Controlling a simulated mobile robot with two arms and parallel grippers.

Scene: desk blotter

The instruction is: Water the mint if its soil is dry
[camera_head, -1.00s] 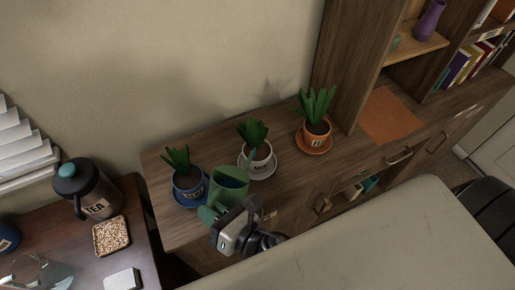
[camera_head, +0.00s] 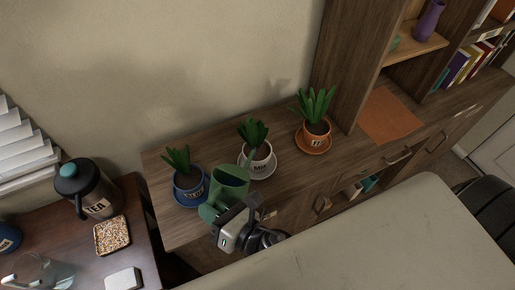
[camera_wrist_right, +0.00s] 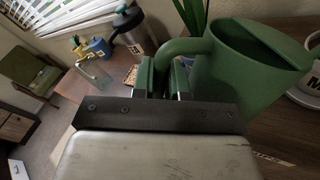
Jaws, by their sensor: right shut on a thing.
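The mint pot (camera_head: 258,166) is white with a "Mint" label and stands on a pale saucer (camera_head: 267,174) on the wooden cabinet. Its green leaves (camera_head: 252,132) hide most of the soil, so I cannot tell whether it is dry. The green watering can (camera_head: 229,181) is in front of the mint, its spout toward the pot. My right gripper (camera_head: 222,217) is shut on the can's handle; in the right wrist view the gripper (camera_wrist_right: 165,77) closes on the handle of the can (camera_wrist_right: 245,65). My left gripper is not in view.
A blue pot (camera_head: 190,185) stands left of the mint, and an orange pot (camera_head: 316,134) stands right. A jug (camera_head: 86,188), a tray of pellets (camera_head: 111,235) and a white box (camera_head: 123,279) are on the left table.

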